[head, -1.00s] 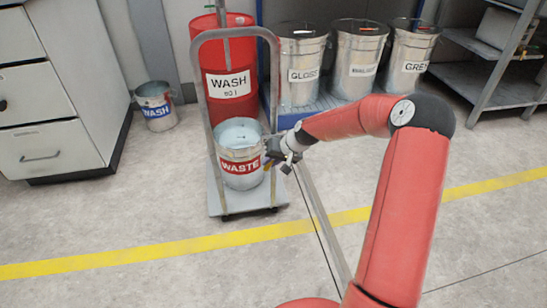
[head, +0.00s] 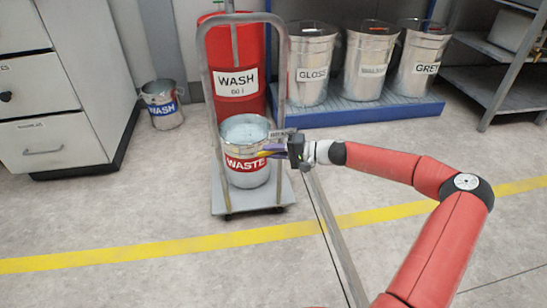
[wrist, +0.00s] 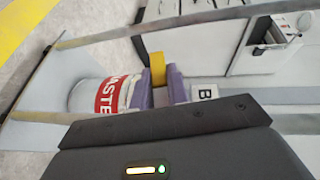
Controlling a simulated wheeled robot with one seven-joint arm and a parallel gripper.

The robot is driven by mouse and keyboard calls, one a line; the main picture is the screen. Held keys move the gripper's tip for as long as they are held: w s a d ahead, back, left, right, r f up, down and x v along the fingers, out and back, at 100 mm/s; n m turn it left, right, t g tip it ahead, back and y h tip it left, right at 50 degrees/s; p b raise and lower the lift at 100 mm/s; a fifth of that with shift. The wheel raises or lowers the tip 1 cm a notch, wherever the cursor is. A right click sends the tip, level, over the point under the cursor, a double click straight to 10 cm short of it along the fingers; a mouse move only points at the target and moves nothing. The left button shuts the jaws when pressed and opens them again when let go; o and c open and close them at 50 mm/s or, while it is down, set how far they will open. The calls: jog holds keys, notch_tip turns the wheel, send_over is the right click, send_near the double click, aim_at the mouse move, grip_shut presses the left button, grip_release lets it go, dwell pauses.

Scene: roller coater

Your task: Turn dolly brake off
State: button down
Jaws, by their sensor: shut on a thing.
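The grey dolly (head: 232,203) stands on the floor with its tall hoop handle upright. A silver bucket labelled WASTE (head: 246,163) sits on its deck, and the bucket also shows in the wrist view (wrist: 92,97). My gripper (head: 274,150) is at the dolly's right upright, beside the bucket. In the wrist view its purple fingers (wrist: 161,86) are shut on a yellow lever (wrist: 157,68). A small white label (wrist: 206,92) starting with B is just right of the fingers. The lever's pivot is hidden.
A red WASH drum (head: 237,75) stands behind the dolly. Several labelled silver buckets stand on a blue pallet (head: 375,110) at the back. A small WASH bucket (head: 163,108) and a cabinet (head: 75,140) are on the left. The floor in front is clear.

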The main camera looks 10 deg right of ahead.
jog(key=shift+r+m+y+b, duration=0.3)
jog(key=shift+y+b, duration=0.15)
jog(key=shift+y, duration=0.35)
jog(key=shift+a, duration=0.1)
jog(key=c, duration=1.4)
grip_release()
jog(key=shift+o, duration=0.2)
jog(key=v, duration=0.7)
jog(key=shift+s+d+f+p, duration=0.15)
jog(key=shift+s+d+p, duration=0.1)
jog(key=shift+d+p, duration=0.15)
